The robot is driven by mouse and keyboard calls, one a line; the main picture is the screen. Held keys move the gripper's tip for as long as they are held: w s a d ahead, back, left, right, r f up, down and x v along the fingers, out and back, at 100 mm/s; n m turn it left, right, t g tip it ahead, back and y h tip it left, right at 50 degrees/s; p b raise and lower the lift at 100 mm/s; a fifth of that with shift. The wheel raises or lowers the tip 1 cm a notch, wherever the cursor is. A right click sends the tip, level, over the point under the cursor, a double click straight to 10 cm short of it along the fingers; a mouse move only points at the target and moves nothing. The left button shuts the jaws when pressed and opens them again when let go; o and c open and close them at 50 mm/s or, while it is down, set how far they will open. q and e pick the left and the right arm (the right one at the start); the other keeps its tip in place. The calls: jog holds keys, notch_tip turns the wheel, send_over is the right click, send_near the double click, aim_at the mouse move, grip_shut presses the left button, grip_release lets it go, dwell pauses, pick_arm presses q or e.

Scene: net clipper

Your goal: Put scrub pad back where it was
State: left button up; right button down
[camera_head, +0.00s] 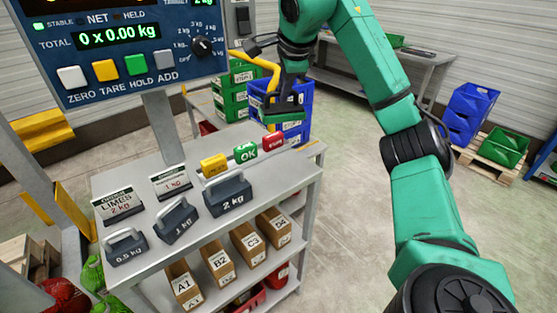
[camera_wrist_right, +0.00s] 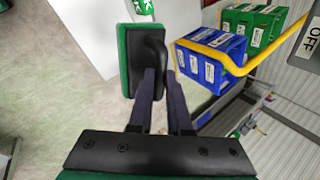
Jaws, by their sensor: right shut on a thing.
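The scrub pad is a green block with a black handle, and it shows large in the right wrist view (camera_wrist_right: 126,62). My right gripper (camera_wrist_right: 160,80) is shut on its black handle. In the head view my right gripper (camera_head: 284,98) is above the far right corner of the grey bench, in front of the blue crates. The green pad (camera_head: 273,119) shows only as a small strip below it. The pad is in the air, apart from the bench top as far as I can tell. My left gripper is not in view.
The bench (camera_head: 150,238) carries grey weights, including a 2 kg weight (camera_head: 228,196), and yellow, green and red blocks (camera_head: 246,152). The scale display (camera_head: 120,45) stands at left. Blue crates (camera_head: 297,112) and green crates (camera_head: 232,99) are behind the bench. Open floor lies right.

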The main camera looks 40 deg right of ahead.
aim_at(286, 115)
jog(key=f, duration=0.1)
jog(key=s+f+b, duration=0.1)
jog(key=f, duration=0.1)
jog(key=s+a+f, duration=0.1)
jog(key=f, duration=0.1)
jog(key=shift+f+b, duration=0.25)
jog(key=shift+b, duration=0.1)
notch_tip(286, 115, down, 3)
jog(key=shift+b, duration=0.35)
jog(key=f, duration=0.4)
jog(key=f+b, duration=0.1)
jog(key=f, duration=0.3)
jog(key=shift+w+d+f, duration=0.1)
jog(key=shift+w+f, duration=0.05)
jog(key=shift+w, duration=0.05)
jog(key=shift+f, duration=0.35)
jog(key=shift+w, duration=0.1)
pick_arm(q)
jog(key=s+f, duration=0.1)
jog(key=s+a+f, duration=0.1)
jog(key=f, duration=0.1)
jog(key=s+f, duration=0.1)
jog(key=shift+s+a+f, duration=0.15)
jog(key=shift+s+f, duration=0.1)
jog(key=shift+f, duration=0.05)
pick_arm(e)
jog(key=c, duration=0.9)
grip_release()
jog(key=shift+o, duration=0.2)
jog(key=shift+r, duration=0.1)
